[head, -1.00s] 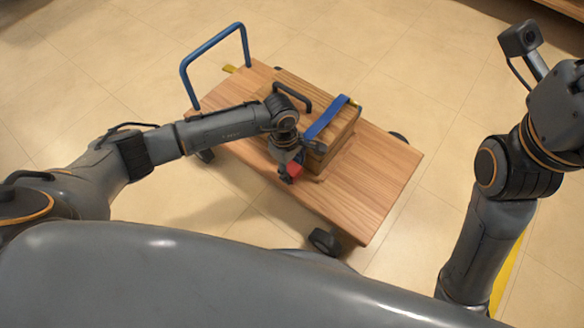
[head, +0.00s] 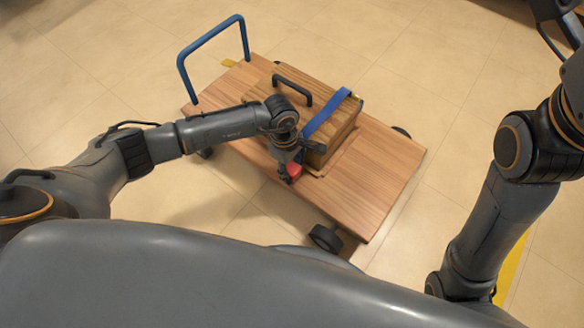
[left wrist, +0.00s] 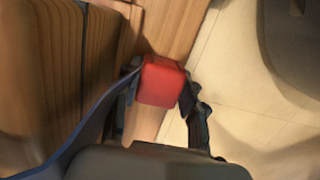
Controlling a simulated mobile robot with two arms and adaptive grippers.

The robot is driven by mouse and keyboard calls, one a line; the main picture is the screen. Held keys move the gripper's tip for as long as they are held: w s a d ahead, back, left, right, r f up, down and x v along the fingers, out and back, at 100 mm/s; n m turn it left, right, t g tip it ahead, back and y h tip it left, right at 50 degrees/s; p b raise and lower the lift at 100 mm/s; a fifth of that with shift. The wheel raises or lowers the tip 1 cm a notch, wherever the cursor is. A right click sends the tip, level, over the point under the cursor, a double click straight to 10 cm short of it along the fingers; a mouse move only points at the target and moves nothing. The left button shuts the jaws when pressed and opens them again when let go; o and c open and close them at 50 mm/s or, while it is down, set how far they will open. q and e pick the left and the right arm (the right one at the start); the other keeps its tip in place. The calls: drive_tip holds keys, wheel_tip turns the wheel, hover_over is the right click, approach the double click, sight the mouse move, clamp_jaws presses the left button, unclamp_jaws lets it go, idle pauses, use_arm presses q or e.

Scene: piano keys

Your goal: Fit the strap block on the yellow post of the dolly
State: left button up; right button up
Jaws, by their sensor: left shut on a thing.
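The strap block is a red block (head: 294,171) at the near end of a blue strap (head: 326,114). My left gripper (head: 289,177) is shut on it, low beside the near side of the wooden case. In the left wrist view the red block (left wrist: 160,82) sits between the two dark fingers, with the strap (left wrist: 85,125) running off to the lower left. The dolly (head: 375,180) has a wooden deck and a blue push handle. I cannot make out the yellow post; the arm and block may hide it. My right gripper is outside the views.
The wooden case (head: 262,88) with a black handle stands on the deck, the strap across its top. A yellow bit shows at the strap's far end. The blue push handle (head: 211,37) rises at the far left. The deck's right part and the surrounding floor are clear.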

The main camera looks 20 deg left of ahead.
use_arm(q)
drive_tip(key=o, duration=1.2)
drive_tip(key=shift+w+r, duration=0.1)
drive_tip(key=o, duration=0.4)
